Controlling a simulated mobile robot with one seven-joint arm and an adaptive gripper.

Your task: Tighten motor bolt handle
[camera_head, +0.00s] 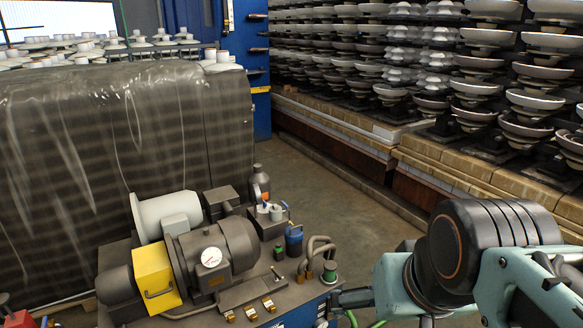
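A grey motor (228,245) with a round white gauge (211,257) sits on a dark bench-like base at the lower middle. A yellow box (155,277) with a curved handle stands at its left. Several small brass bolts (268,304) are on the base in front of the motor. I cannot tell which part is the bolt handle. My teal and black arm fills the lower right. A dark part, apparently my gripper (350,298), is beside the base's right corner; its fingers are not clear.
A tall plastic-wrapped stack (130,170) stands behind the motor on the left. Racks of stacked insulators (470,80) on brick-like plinths line the right. A blue post (262,115) is at the back. Bare floor (345,195) lies between.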

